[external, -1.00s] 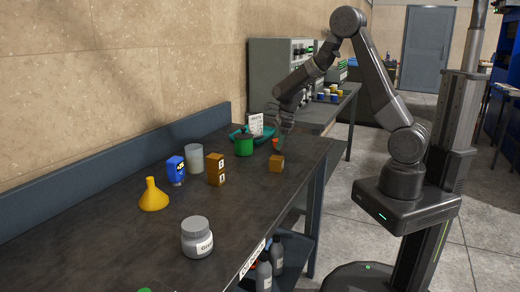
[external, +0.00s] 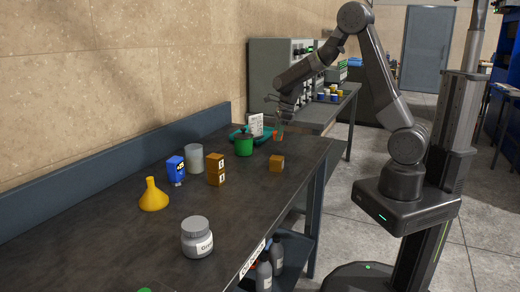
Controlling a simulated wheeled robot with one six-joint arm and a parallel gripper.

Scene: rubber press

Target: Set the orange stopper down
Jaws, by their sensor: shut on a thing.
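My gripper (external: 279,129) is at the far end of the dark workbench (external: 235,230), pointing down. It is shut on the small orange stopper (external: 278,137), which shows at the fingertips. The stopper is just right of the teal tray (external: 238,133) and behind the orange-brown cube (external: 276,163). The view is too small to tell whether the stopper touches the bench top.
A green container (external: 243,146) and a white labelled card (external: 256,124) are left of my gripper. Stacked brown cubes (external: 216,171), a grey cup (external: 194,158), a blue item (external: 176,168), a yellow funnel (external: 153,197) and a grey jar (external: 197,238) stand nearer. The bench's front right is clear.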

